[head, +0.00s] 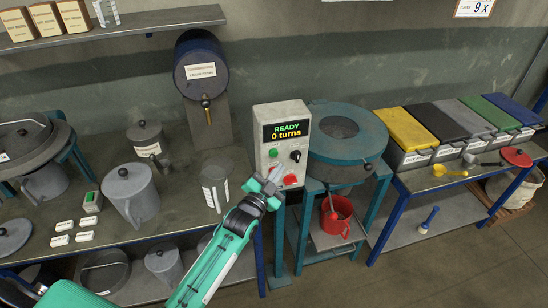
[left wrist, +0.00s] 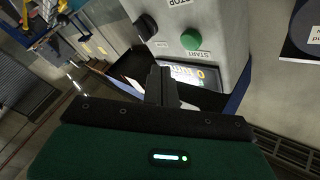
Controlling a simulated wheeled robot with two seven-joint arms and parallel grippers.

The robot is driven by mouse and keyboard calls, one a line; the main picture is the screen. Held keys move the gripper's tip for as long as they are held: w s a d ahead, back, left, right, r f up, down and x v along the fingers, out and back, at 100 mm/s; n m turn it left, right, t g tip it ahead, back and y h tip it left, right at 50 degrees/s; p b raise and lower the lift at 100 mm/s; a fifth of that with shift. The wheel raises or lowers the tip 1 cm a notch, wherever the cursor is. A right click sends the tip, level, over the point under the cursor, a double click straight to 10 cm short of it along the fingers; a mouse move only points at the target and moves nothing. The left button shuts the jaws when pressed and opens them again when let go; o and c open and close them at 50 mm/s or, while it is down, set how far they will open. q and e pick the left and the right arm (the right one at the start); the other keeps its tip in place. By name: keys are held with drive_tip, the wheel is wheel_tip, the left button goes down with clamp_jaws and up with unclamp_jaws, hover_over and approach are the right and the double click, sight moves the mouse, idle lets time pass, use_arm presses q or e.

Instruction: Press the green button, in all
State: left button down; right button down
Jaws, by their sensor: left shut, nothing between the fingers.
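The grey control box (head: 282,122) stands at the back centre, and its display (head: 287,130) reads "READY 0 turns". The green button (head: 272,153) sits on its front below the display. In the left wrist view the green button (left wrist: 190,39) has a START label beside it. My left gripper (head: 277,174) is shut and empty, just in front of the box's lower front, below the green button in the head view. In the left wrist view its closed fingers (left wrist: 160,85) appear below the button, with a visible gap between. My right gripper is out of view.
A black knob (head: 295,156) and a red button (head: 290,179) are also on the box. A teal round machine (head: 350,110) stands to the right. A clear measuring jug (head: 214,187) and a grey lidded pitcher (head: 130,190) stand to the left on the bench.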

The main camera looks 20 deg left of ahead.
sight(274, 153)
use_arm(q)
drive_tip(key=w+a, duration=0.2)
drive_tip(key=shift+w+b, duration=0.3)
drive_tip(key=shift+w, duration=0.05)
drive_tip(key=shift+d, duration=0.1)
idle(1.1)
idle(0.7)
drive_tip(key=shift+w+a, duration=0.25)
drive_tip(key=shift+w, duration=0.1)
